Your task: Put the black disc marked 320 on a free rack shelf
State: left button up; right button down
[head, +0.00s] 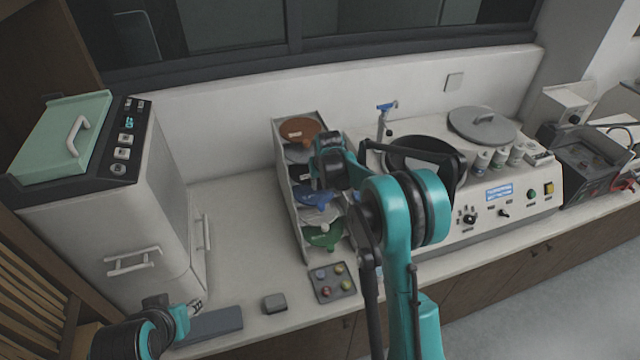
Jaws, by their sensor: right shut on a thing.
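A slanted rack (290,215) stands on the counter with coloured discs on its shelves. A brown disc (298,129) is on top, a grey disc (296,153) below it, then a blue disc (318,195) and a green disc (322,237) lower down. My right gripper (326,168) is at the rack's front, level with its upper-middle shelves, shut on a dark thing that appears to be the black disc. It is mostly hidden by the gripper, and no 320 mark is readable. My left gripper (194,306) is low at the left, away from the rack; its finger opening is unclear.
A mounting press (150,220) with a green lid stands left. A polishing machine (510,195) with a dark bowl and a grey lid (482,125) stands right. A tray of small samples (333,284), a grey block (274,303) and a dark flat pad (210,325) lie near the counter's front edge.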

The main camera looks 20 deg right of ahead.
dwell(0.5)
jog(key=c, duration=1.3)
grip_release()
jog(key=v, duration=1.2)
jog(key=s+a+f+t+b, duration=0.1)
jog(key=s+b, duration=0.3)
jog(key=s, duration=0.5)
jog(key=s+a+f+b, duration=0.2)
jog(key=s+b, duration=0.3)
jog(key=s, duration=0.5)
jog(key=shift+n+t, duration=0.3)
jog(key=shift+t, duration=0.6)
jog(key=s+f+b, duration=0.1)
jog(key=s+f, duration=0.2)
jog(key=s, duration=0.1)
jog(key=s+f+b, duration=0.2)
jog(key=s+f, duration=0.2)
jog(key=s, duration=0.1)
jog(key=s+f+b, duration=0.2)
jog(key=s+f, duration=0.2)
jog(key=s, duration=0.1)
jog(key=shift+a+f, duration=0.1)
jog(key=shift+a, duration=0.3)
